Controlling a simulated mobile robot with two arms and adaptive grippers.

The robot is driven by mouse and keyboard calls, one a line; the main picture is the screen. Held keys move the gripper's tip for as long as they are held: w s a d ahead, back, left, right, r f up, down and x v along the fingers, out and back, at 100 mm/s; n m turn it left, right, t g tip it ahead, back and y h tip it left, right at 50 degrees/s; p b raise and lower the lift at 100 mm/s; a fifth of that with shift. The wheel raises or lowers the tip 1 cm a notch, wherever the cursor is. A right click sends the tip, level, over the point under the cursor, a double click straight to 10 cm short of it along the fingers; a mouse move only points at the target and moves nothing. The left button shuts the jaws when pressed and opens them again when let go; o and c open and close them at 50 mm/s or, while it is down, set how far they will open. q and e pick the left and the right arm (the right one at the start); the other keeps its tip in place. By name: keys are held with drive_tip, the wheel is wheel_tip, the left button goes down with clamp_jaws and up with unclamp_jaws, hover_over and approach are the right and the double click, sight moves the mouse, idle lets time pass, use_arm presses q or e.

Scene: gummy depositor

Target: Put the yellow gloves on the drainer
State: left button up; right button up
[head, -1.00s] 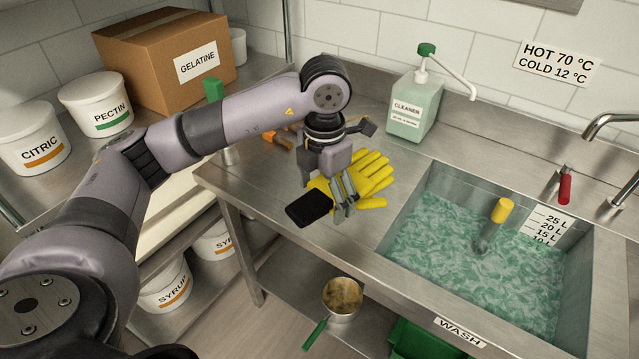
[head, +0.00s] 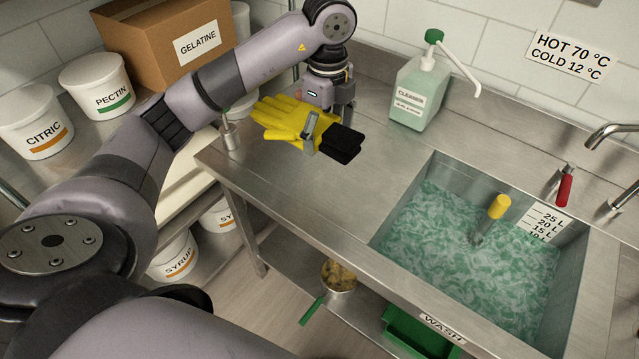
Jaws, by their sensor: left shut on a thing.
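The yellow gloves (head: 283,121) are in my left gripper (head: 322,131), over the left part of the steel drainer surface (head: 300,185) beside the sink. The gripper points down and is shut on them near their middle. The glove fingers point left. A black block-like piece (head: 343,144) shows at their right end and moves with them. I cannot tell whether the gloves touch the steel or hang just above it. My right gripper is not in view.
A cleaner bottle (head: 415,95) stands behind the drainer. The sink (head: 405,215) of green water is at right, with a yellow-handled tool (head: 498,207). A short metal post (head: 229,133) stands at the left corner. The middle of the drainer is clear.

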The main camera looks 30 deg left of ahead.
use_arm(q)
drive_tip(key=p, duration=0.2)
hover_over(325, 199)
wheel_tip(325, 199, down, 14)
drive_tip(key=shift+s+r, duration=0.1)
drive_tip(key=shift+r, duration=0.15)
wheel_tip(325, 199, down, 5)
drive_tip(key=shift+r, duration=0.1)
drive_tip(key=shift+f+p, duration=0.25)
drive_tip(key=shift+p, duration=0.05)
drive_tip(key=shift+f, duration=0.2)
drive_tip(key=o, duration=1.6)
